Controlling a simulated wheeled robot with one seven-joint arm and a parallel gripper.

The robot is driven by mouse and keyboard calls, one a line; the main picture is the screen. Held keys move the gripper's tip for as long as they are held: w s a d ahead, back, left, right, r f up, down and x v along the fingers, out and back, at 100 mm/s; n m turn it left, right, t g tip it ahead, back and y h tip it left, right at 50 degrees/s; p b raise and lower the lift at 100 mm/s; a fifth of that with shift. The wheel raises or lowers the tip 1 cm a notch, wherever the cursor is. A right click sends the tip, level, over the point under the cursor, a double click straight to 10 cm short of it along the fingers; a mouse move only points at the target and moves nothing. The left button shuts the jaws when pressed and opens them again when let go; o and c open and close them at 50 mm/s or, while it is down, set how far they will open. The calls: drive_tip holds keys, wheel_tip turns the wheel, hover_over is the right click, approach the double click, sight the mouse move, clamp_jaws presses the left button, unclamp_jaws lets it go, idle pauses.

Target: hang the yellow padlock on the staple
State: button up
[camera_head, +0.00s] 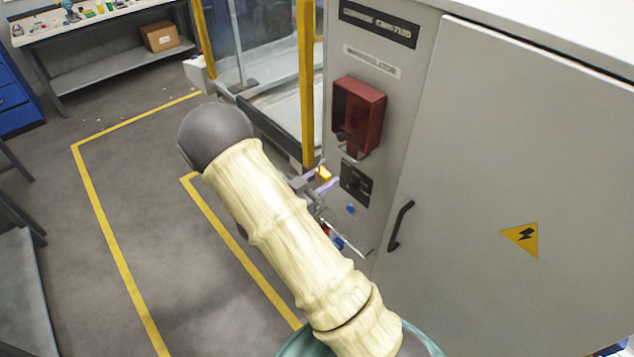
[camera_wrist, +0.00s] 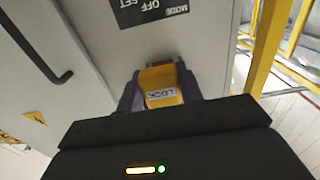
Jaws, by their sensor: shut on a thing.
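The yellow padlock (camera_head: 324,174) is between the purple fingers of my gripper (camera_head: 318,184), close to the cabinet's narrow front. In the wrist view the padlock (camera_wrist: 162,85) shows its lettered label, and my gripper (camera_wrist: 160,92) is shut on its sides. A small grey and reddish part shows at the padlock's far end; I cannot tell whether it touches anything. A dark switch plate (camera_head: 356,183) is just right of the padlock in the head view. The lettered plate (camera_wrist: 150,8) lies beyond the padlock in the wrist view. I cannot make out the staple clearly.
A red box (camera_head: 358,115) is mounted above the switch plate. A blue button (camera_head: 350,209) is below it. The cabinet door (camera_head: 500,180) has a black handle (camera_head: 400,226). A yellow post (camera_head: 306,85) stands left of the cabinet. Floor at the left is open.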

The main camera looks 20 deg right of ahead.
drive_tip(key=shift+x, duration=4.1)
drive_tip(key=shift+a+f+b, duration=0.1)
drive_tip(key=shift+f+b, duration=0.55)
drive_tip(key=shift+f, duration=0.2)
drive_tip(key=o, duration=1.1)
drive_tip(key=shift+s, duration=0.1)
drive_tip(key=b+v, duration=0.5)
drive_tip(key=v, duration=1.2)
drive_tip(key=shift+a+r, duration=0.1)
drive_tip(key=shift+a, duration=0.1)
